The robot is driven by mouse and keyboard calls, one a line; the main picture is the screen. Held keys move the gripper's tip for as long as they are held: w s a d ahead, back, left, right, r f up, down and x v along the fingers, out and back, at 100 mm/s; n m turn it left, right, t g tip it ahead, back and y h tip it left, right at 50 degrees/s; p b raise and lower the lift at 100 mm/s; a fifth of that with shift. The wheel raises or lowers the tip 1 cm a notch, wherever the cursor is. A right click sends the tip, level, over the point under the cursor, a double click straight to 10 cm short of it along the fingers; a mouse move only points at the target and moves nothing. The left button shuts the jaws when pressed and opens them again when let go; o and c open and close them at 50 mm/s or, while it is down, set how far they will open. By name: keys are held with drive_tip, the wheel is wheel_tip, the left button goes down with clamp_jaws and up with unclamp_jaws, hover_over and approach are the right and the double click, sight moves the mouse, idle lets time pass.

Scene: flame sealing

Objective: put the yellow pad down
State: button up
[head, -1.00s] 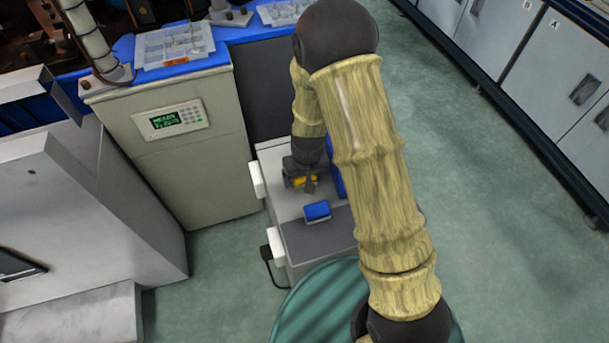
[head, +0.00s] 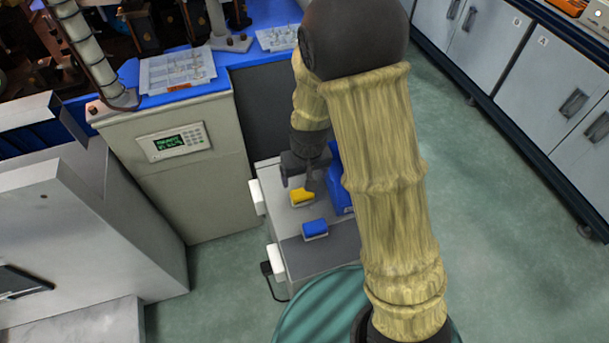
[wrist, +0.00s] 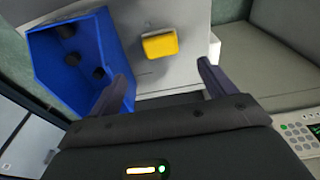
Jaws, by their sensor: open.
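The yellow pad (head: 302,197) lies on the light grey top of a small cart (head: 270,176), just behind a blue pad (head: 315,229). In the wrist view the yellow pad (wrist: 160,44) rests flat on the pale surface, beyond the fingertips. My gripper (head: 297,186) is above and behind the pad in the head view. In the wrist view my gripper (wrist: 164,78) has its fingers spread wide with nothing between them. The pad is apart from both fingers.
A blue open bin (wrist: 75,65) stands close beside the left finger; in the head view the bin (head: 339,185) is partly hidden by my arm. A beige cabinet with a keypad (head: 173,141) stands left of the cart. Green floor (head: 480,180) is clear on the right.

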drive_tip(key=shift+s+a, duration=0.1)
drive_tip(key=shift+s, duration=0.05)
idle(0.4)
drive_tip(key=s+d+r+m, duration=0.3)
drive_tip(key=s+d+r, duration=0.7)
drive_tip(key=d, duration=0.3)
drive_tip(key=shift+s+r+t, duration=0.2)
drive_tip(key=shift+r+t, duration=0.2)
drive_tip(key=shift+r, duration=0.05)
drive_tip(key=shift+d+r, duration=0.1)
drive_tip(key=shift+r, duration=0.05)
drive_tip(key=w+p+v, duration=0.3)
drive_tip(key=p+v, duration=1.1)
drive_tip(key=p, duration=0.1)
drive_tip(key=w+a+r+p+v, duration=0.1)
drive_tip(key=w+p+v, duration=0.2)
drive_tip(key=p+v, duration=1.1)
drive_tip(key=shift+w+r+p, duration=0.2)
drive_tip(key=shift+r+p, duration=0.15)
drive_tip(key=shift+r, duration=0.2)
